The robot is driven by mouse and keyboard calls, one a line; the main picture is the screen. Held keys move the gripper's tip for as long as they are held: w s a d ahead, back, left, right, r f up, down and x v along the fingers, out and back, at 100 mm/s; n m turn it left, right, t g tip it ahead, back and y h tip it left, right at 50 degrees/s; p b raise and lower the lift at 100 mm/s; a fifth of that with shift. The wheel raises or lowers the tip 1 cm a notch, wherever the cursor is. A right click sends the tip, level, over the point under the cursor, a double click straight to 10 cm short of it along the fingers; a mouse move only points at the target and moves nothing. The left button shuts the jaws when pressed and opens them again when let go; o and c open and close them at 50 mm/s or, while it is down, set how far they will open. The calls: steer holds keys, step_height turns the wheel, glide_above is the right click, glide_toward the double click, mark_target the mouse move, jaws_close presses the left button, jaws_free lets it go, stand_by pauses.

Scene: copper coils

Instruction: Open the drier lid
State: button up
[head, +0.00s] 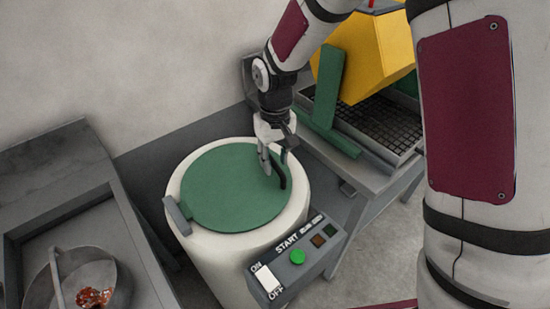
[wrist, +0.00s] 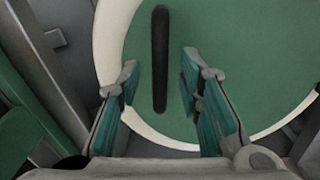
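The drier is a white round drum (head: 300,206) with a flat green lid (head: 228,192), which lies closed on top. A dark bar handle (head: 283,172) stands at the lid's right edge, and a grey hinge block (head: 177,215) is at its left edge. In the wrist view the handle (wrist: 160,60) runs lengthwise on the green lid (wrist: 235,60). My gripper (head: 271,168) is above the lid's right side at the handle. The wrist view shows the gripper (wrist: 160,85) open, with the handle between its two fingers and gaps on both sides. Whether the fingers reach below the handle's top cannot be told.
A control box (head: 300,256) with a green start button and ON/OFF switch is on the drier's front. A grey bench with a pan (head: 92,277) of copper bits stands at left. A yellow drum (head: 365,55) over a grated tray (head: 375,128) stands behind at right.

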steer(key=shift+f, duration=0.1)
jaws_close()
